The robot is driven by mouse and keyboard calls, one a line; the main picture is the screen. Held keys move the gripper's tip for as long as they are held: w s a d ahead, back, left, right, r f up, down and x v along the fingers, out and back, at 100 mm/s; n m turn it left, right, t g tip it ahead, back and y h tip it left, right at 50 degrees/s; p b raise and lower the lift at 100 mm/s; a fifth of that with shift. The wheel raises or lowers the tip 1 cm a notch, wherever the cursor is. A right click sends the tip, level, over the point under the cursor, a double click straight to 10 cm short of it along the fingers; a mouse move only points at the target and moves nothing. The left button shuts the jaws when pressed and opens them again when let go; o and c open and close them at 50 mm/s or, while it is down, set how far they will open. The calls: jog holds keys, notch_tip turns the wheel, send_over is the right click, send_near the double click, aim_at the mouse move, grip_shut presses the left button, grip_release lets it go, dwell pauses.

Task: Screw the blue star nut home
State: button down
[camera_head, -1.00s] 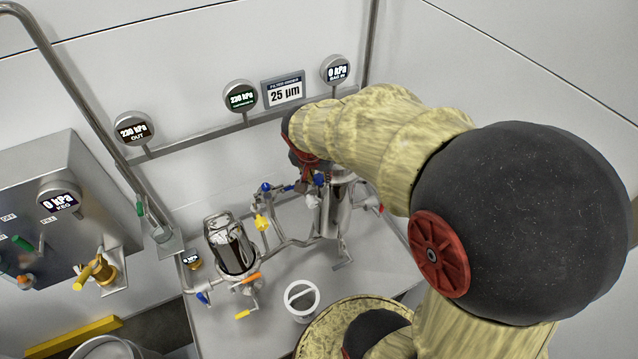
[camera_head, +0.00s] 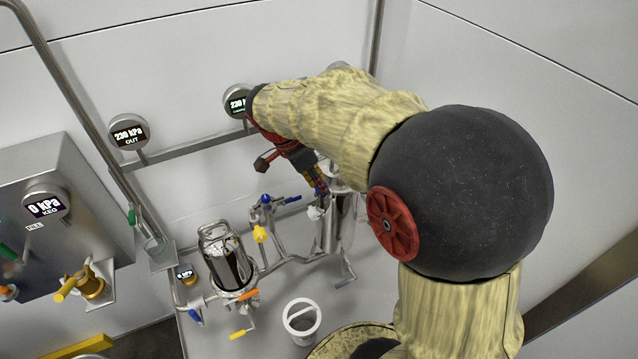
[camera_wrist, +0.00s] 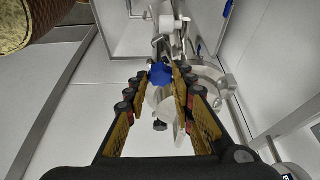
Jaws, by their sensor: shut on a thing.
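The blue star nut (camera_wrist: 161,75) shows in the wrist view as a small blue piece between my fingertips. My gripper (camera_wrist: 164,71) is shut on it, one finger on each side. In the head view my gripper (camera_head: 320,188) points down at the top of the right steel filter housing (camera_head: 334,232). My arm and fingers cover much of the housing top, so the nut's seating and thread are hidden. Pale white pieces (camera_wrist: 165,106) show between and below the fingers in the wrist view; I cannot tell what they are.
A second steel housing (camera_head: 226,263) stands to the left, with pipes and coloured valve handles around it. A blue-handled valve (camera_head: 266,199) is close left of my gripper. A white bucket (camera_head: 301,318) stands in front. Gauges (camera_head: 128,131) line the back wall rail.

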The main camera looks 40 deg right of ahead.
jog(key=shift+m, duration=0.6)
jog(key=c, duration=1.5)
grip_release()
jog(key=shift+w+r, duration=0.1)
jog(key=v, duration=1.1)
jog(key=shift+w+r, duration=0.25)
jog(key=shift+r, duration=0.1)
jog(key=shift+a, duration=0.15)
